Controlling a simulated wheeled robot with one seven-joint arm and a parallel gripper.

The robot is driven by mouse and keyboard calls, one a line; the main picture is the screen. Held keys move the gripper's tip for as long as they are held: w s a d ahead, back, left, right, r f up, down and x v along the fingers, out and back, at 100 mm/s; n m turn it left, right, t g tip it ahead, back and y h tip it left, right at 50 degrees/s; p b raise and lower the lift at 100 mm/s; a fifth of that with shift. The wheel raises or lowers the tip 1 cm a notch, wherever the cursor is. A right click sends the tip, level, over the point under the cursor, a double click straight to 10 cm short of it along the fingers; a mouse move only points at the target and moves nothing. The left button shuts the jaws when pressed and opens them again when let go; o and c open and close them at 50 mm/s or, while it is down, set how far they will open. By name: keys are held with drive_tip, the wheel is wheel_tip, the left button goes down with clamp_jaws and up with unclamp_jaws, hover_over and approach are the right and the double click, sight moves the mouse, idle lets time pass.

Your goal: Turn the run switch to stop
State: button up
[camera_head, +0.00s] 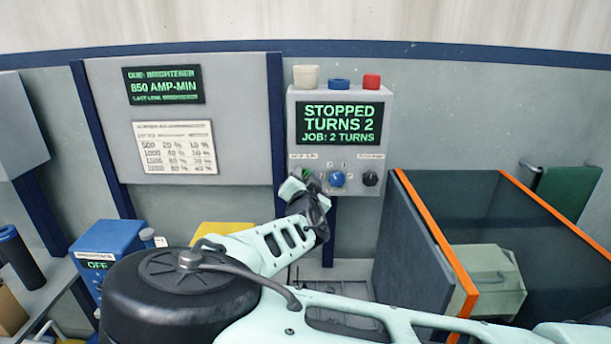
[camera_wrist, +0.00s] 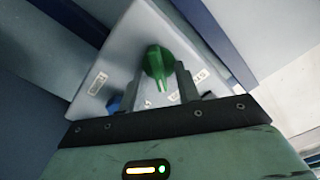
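The run switch looks to be the green knob (camera_wrist: 157,62) on the grey control box, whose front fills the middle of the wrist view. Its lighter pointer slants down and slightly right in that view. My gripper (camera_wrist: 160,72) has its two fingers apart, one on each side of the knob; I cannot tell whether they touch it. In the head view my gripper (camera_head: 311,184) is at the box's lower left and hides most of the knob. The box's screen (camera_head: 340,123) reads "STOPPED, TURNS 2, JOB: 2 TURNS".
A blue knob (camera_head: 337,179) and a black knob (camera_head: 370,178) sit right of my gripper. White, blue and red (camera_head: 372,81) pieces top the box. An orange-edged tank (camera_head: 440,240) stands at right. A blue unit (camera_head: 105,250) reading "OFF" is at left.

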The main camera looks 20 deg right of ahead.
clamp_jaws()
drive_tip(key=shift+n+b, duration=0.3)
drive_tip(key=shift+b, duration=0.2)
drive_tip(key=shift+w+a+n+b, duration=0.15)
drive_tip(key=shift+n+b, duration=1.1)
drive_tip(key=shift+n, duration=0.95)
drive_tip(key=shift+s+a+n+b, duration=0.15)
drive_tip(key=shift+n+b, duration=1.15)
drive_tip(key=shift+n, duration=0.9)
drive_tip(key=shift+w+a+n+b, duration=0.15)
drive_tip(key=shift+n+b, duration=1.1)
drive_tip(key=shift+n, duration=0.95)
